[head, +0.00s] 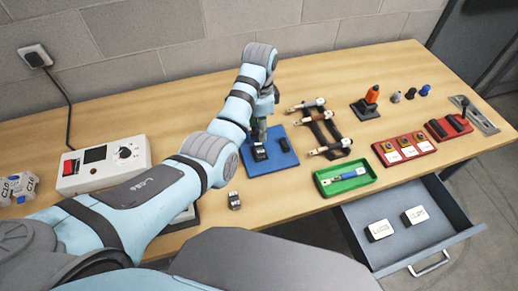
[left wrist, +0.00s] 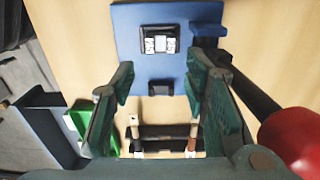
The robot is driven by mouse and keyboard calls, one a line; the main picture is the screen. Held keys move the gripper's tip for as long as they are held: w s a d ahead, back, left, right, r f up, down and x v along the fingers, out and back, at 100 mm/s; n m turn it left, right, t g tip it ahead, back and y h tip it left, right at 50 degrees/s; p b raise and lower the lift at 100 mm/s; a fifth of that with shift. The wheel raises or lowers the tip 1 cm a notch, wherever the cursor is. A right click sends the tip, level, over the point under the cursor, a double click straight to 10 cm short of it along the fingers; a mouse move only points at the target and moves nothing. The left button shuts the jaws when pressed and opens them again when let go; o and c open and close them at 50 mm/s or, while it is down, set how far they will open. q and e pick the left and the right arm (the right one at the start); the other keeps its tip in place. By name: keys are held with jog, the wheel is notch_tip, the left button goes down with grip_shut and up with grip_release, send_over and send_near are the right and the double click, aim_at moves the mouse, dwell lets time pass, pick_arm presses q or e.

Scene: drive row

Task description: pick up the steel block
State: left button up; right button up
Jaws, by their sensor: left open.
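My left gripper (head: 259,132) points down over a blue plate (head: 284,161) on the bench. In the left wrist view its fingers (left wrist: 158,80) are apart, with nothing between them. A dark piece with pale metallic parts (left wrist: 160,43) sits on the plate beyond the fingertips; in the head view it is the dark piece (head: 260,153) just below the gripper. A small dark block with a light face (head: 235,201) stands on bare wood in front of the plate. Two pale-topped blocks (head: 380,230) (head: 413,216) lie in the open drawer. I cannot tell which is steel; their lettering is unreadable.
A lever with a red knob (left wrist: 295,140) rises close to the right finger in the wrist view. A green tray (head: 323,186), a dark rack with tools (head: 326,131) and a red switch panel (head: 387,156) stand right. A control box (head: 88,177) stands left.

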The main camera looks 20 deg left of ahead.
aim_at(260, 145)
pick_arm(q)
notch_tip(260, 145, down, 9)
jog(key=shift+f+b, duration=0.1)
jog(key=shift+b, duration=0.55)
grip_shut()
